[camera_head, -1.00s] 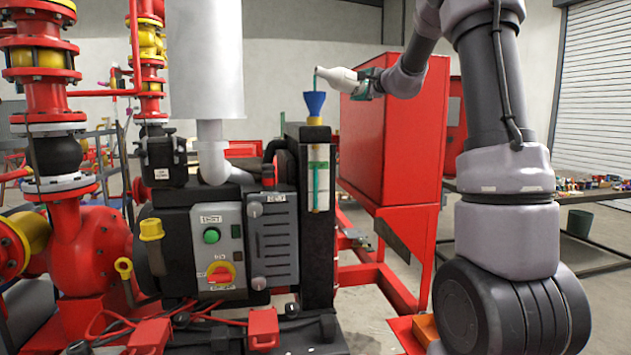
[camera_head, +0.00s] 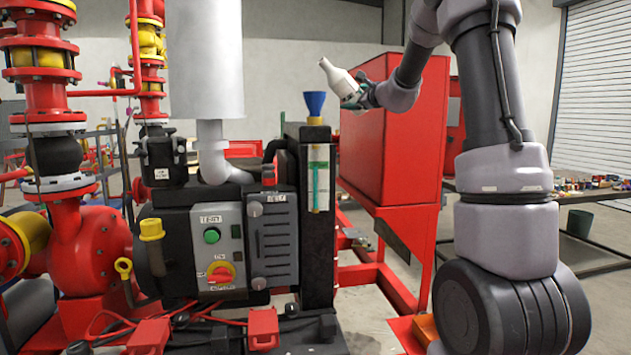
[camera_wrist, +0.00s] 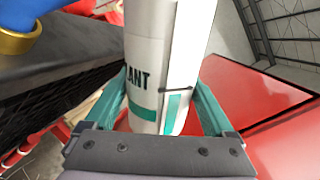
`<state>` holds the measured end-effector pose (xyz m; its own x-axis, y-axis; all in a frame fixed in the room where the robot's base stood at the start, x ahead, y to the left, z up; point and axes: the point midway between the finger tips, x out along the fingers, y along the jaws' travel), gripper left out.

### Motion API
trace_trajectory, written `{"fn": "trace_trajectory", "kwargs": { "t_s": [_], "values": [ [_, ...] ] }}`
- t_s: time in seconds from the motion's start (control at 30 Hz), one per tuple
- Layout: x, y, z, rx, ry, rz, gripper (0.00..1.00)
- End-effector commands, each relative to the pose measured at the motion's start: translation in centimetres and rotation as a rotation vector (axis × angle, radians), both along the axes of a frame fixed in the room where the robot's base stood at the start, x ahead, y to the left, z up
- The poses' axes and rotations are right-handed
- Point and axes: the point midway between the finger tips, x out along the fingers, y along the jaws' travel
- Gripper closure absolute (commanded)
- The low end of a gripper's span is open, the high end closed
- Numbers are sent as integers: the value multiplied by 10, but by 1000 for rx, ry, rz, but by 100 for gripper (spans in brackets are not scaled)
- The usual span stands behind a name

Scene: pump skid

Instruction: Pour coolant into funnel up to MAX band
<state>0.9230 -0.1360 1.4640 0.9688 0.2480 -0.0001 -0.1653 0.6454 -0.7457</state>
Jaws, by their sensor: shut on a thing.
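The white coolant bottle (camera_head: 339,80) is held tilted, its neck up and to the left, above and right of the funnel. My gripper (camera_head: 357,92) is shut on it. The wrist view shows the bottle (camera_wrist: 148,60) between my teal fingers (camera_wrist: 162,95), with teal in the low part of its side strip. The blue funnel (camera_head: 314,103) stands upright in a yellow collar on the black radiator-like tank (camera_head: 320,255). No stream shows between bottle and funnel. The sight gauge (camera_head: 318,178) has a teal column reaching close to a green band near its top; the exact level is too small to read.
A red cabinet (camera_head: 390,150) stands just behind and below the bottle. A grey vertical cylinder (camera_head: 204,60) rises left of the funnel. Red pump piping (camera_head: 85,250) fills the left side. The air above the funnel is clear.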

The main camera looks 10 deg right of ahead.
Motion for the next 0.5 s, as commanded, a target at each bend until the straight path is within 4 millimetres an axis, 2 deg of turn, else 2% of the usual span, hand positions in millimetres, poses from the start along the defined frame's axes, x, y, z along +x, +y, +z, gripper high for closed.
{"fn": "trace_trajectory", "kwargs": {
  "t_s": [0.2,0.5],
  "values": [
    [-2,7,-9,125,30,1,83],
    [-2,8,-10,140,33,0,83]
  ]
}}
